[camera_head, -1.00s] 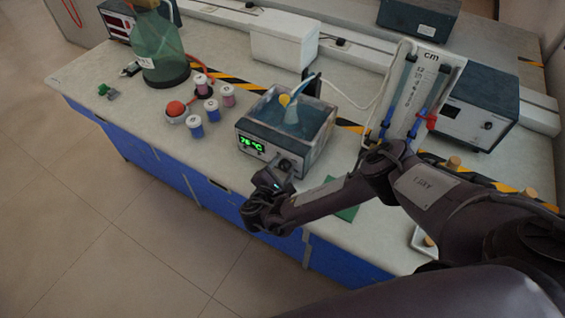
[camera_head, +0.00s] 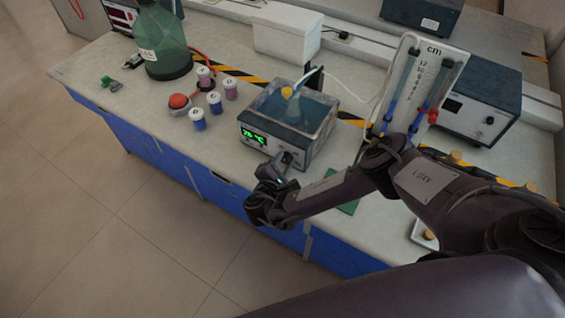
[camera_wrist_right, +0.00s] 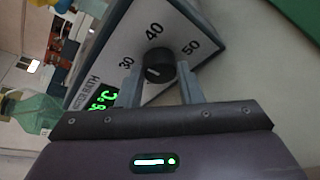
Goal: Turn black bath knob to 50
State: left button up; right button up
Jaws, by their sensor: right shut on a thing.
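The water bath (camera_head: 290,118) stands near the bench's front edge, with a lit green display (camera_head: 254,136) on its front. In the right wrist view, its black knob (camera_wrist_right: 158,64) sits on a white dial panel (camera_wrist_right: 128,42) marked 30, 40 and 50. A short pale mark shows on the knob, but its exact reading is unclear. My right gripper (camera_wrist_right: 160,84) is shut on the knob, one finger on each side. In the head view, the right gripper (camera_head: 283,163) is at the bath's lower front and hides the knob. My left gripper is not in view.
Several small labelled jars (camera_head: 215,102) and a red ball (camera_head: 178,101) stand left of the bath. A green bottle (camera_head: 163,45) is behind them. A tube stand marked cm (camera_head: 430,70) and a dark instrument box (camera_head: 485,100) stand to the right.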

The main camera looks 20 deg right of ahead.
jog(key=shift+s+d+m+t+p, duration=0.1)
jog(key=shift+m+t+p, duration=0.45)
jog(key=shift+m, duration=0.55)
jog(key=shift+f+m+t+p, duration=0.1)
jog(key=shift+m+t+p, duration=0.45)
jog(key=shift+m, duration=0.55)
jog(key=shift+d, duration=0.1)
jog(key=o, duration=1)
jog(key=shift+f, duration=0.1)
jog(key=v, duration=0.7)
jog(key=shift+p, duration=0.4)
jog(key=shift+s, duration=0.3)
